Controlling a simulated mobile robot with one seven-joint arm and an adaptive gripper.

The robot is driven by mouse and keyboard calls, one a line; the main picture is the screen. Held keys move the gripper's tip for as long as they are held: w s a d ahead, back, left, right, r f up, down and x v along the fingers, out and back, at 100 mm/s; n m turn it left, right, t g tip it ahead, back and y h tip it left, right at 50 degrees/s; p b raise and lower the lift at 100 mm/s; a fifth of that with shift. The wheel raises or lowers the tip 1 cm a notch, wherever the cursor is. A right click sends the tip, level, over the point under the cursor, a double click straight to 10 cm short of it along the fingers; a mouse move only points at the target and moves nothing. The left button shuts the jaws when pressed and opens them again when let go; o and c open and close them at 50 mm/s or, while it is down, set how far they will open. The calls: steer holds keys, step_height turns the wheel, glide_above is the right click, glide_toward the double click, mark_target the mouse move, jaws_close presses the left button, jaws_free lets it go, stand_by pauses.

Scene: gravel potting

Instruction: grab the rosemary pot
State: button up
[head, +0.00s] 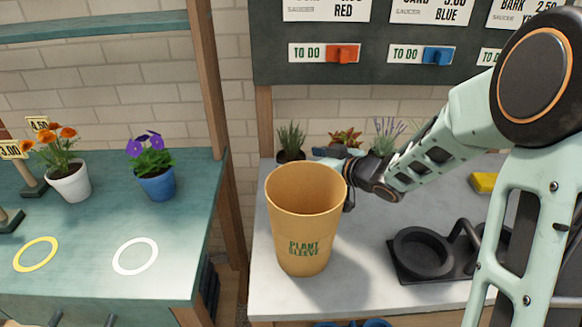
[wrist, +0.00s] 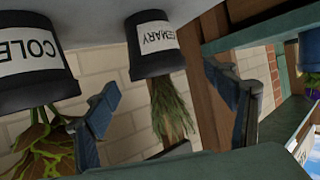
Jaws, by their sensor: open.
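The rosemary pot (head: 291,156) is a small dark pot with upright green needle leaves, at the back left of the grey counter. In the wrist view it appears upside down, its black pot (wrist: 153,65) bearing a white label partly reading "EMARY". My gripper (head: 340,168) is open and empty, to the right of the pot and partly behind the tan plant sleeve. In the wrist view my gripper's fingers (wrist: 168,100) appear on either side of the rosemary leaves, with the pot beyond them. I see no contact with the pot.
The tall tan plant sleeve (head: 303,222) stands in front of the rosemary. A coleus pot (wrist: 35,55) is close beside it, and lavender (head: 388,135) stands farther right. A black holder (head: 422,252) sits on the right counter. A wooden post (head: 228,150) rises at left.

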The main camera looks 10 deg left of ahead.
mark_target(294, 158)
steer(key=b+x, duration=0.1)
steer(key=x, duration=0.4)
steer(key=shift+d, duration=0.15)
steer(key=c, duration=1.5)
steer(key=shift+w+r, duration=0.1)
steer(key=shift+c, duration=1)
